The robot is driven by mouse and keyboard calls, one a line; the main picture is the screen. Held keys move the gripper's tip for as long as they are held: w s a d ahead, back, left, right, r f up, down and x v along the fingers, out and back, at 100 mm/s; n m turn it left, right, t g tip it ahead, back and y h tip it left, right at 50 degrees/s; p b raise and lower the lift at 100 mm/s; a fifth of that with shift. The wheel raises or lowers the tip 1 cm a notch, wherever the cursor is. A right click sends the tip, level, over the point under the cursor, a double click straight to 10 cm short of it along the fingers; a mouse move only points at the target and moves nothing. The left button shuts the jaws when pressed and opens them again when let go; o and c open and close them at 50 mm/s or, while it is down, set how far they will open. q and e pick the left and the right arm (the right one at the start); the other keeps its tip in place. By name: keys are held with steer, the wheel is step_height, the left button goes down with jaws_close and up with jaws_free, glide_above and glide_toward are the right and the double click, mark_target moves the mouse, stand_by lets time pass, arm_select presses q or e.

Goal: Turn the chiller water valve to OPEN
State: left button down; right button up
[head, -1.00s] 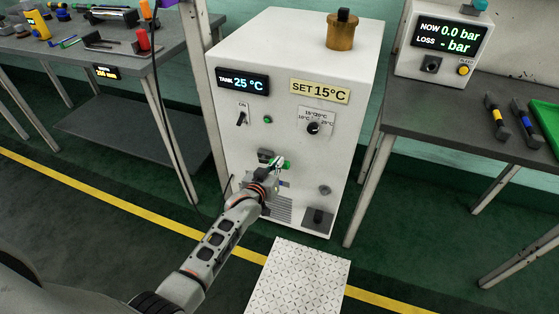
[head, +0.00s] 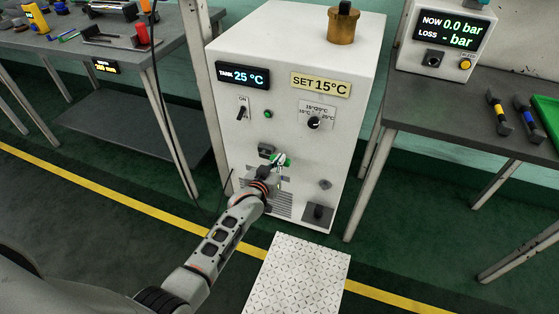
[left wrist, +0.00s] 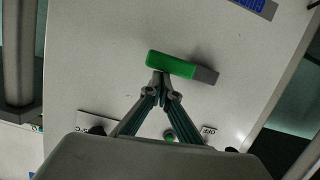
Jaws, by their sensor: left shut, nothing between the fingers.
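The chiller (head: 300,50) is a white box with a tank display reading 25 °C and a SET 15°C plate. Its water valve has a green lever (head: 281,159) low on the front panel. In the left wrist view the green lever (left wrist: 170,64) lies nearly crosswise with a grey end at its right. My left gripper (head: 273,170) is at the lever, partly hiding it. In the left wrist view its fingertips (left wrist: 163,88) are together at the lever's near edge, with nothing between them; I cannot tell whether they touch it. My right gripper is not in view.
A toggle switch (head: 242,108) and a dial (head: 314,122) sit above the valve. A patterned white plate (head: 290,285) lies on the floor before the chiller. Workbenches stand at left (head: 120,62) and right (head: 440,120). A brass fitting (head: 342,27) tops the chiller.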

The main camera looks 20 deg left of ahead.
arm_select(q)
step_height(320, 180, up, 5)
steer(key=p, duration=0.3)
steer(key=f+p+v, duration=0.1)
steer(key=p+v, duration=0.2)
steer(key=v, duration=0.6)
steer(key=shift+s, duration=0.55)
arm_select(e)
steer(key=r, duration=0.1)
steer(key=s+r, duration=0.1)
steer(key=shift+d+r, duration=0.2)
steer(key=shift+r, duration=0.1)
arm_select(q)
steer(key=shift+r, duration=0.1)
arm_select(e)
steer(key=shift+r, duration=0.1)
